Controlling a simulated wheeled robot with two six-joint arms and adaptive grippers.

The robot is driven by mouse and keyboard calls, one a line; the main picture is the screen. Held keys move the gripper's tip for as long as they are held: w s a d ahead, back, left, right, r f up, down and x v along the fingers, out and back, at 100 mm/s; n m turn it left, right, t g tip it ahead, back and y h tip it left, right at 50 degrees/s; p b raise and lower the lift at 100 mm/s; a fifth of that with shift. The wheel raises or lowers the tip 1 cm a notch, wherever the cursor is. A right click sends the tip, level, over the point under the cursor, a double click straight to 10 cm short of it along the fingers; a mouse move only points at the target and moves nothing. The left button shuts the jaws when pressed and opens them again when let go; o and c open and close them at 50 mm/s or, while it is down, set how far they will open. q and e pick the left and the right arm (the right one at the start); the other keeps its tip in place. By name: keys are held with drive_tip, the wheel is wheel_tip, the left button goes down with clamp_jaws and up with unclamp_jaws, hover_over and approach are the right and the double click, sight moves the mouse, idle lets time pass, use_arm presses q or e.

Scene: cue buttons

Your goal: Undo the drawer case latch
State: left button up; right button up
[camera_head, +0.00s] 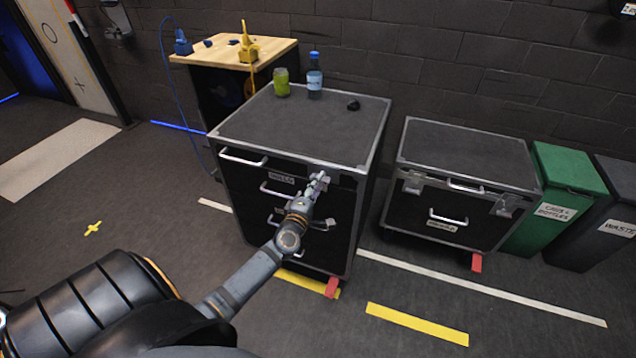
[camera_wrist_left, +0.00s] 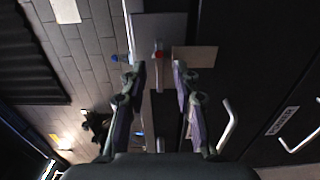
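The drawer case (camera_head: 262,140) is a tall black case with metal edges and several handled drawers. My left gripper (camera_head: 320,180) is at the upper right of its front face. In the left wrist view the two fingers (camera_wrist_left: 158,68) are open and apart. A metal latch (camera_wrist_left: 158,22) with a small red part lies just beyond and between the fingertips. I cannot tell whether a finger touches it. In the head view my gripper hides most of the latch. Drawer handles (camera_wrist_left: 226,125) show on the right in the wrist view. My right gripper is not in view.
A green can (camera_head: 281,82), a blue bottle (camera_head: 314,76) and a small black object (camera_head: 353,104) stand on the case. A lower black case (camera_head: 465,160) is to the right, beside a green bin (camera_head: 567,190). A wooden-topped workbench (camera_head: 220,55) stands behind left. Floor in front is clear.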

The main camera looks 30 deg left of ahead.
use_arm(q)
drive_tip(key=shift+x, duration=0.9)
drive_tip(key=shift+s, duration=0.1)
clamp_jaws()
